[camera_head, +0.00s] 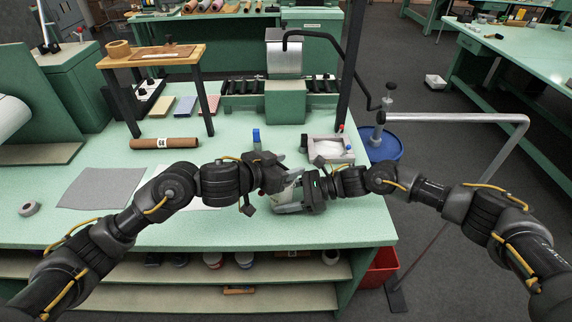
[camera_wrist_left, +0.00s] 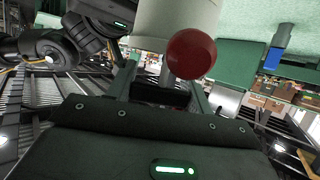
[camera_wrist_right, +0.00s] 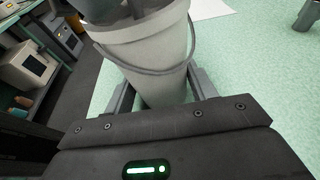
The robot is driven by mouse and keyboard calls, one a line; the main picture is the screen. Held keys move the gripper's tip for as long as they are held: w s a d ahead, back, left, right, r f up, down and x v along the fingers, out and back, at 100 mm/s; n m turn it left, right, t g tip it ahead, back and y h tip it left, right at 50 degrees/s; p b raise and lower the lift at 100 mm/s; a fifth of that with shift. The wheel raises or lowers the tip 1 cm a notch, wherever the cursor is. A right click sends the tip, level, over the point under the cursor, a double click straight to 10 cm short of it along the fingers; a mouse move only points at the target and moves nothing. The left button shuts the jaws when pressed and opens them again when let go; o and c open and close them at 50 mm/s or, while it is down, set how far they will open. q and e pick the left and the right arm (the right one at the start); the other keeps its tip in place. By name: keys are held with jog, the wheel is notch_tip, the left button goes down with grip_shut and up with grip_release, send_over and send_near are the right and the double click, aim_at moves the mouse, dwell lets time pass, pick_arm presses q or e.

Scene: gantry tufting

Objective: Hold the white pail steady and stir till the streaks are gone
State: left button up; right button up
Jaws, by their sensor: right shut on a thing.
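The white pail (camera_head: 286,186) is over the front of the green table, between my two grippers. In the right wrist view the pail (camera_wrist_right: 160,75), with its grey bail handle, fills the space between the fingers of my right gripper (camera_head: 284,196), which is shut on it. My left gripper (camera_head: 268,181) is close beside the pail. In the left wrist view its fingers stand apart, with a red ball knob (camera_wrist_left: 191,54) on a grey stem in front of them and the pail (camera_wrist_left: 170,22) behind. The pail's contents are hidden.
A grey tray (camera_head: 328,150) and a blue-capped bottle (camera_head: 256,138) stand behind the grippers. A brown roll (camera_head: 164,143), grey cloth (camera_head: 100,188) and tape roll (camera_head: 30,208) lie left. A metal rail (camera_head: 455,118) stands beyond the right table edge. The front right tabletop is clear.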

pick_arm(q)
jog(key=c, duration=0.4)
jog(key=shift+c, duration=0.2)
jog(key=shift+m+g, duration=0.4)
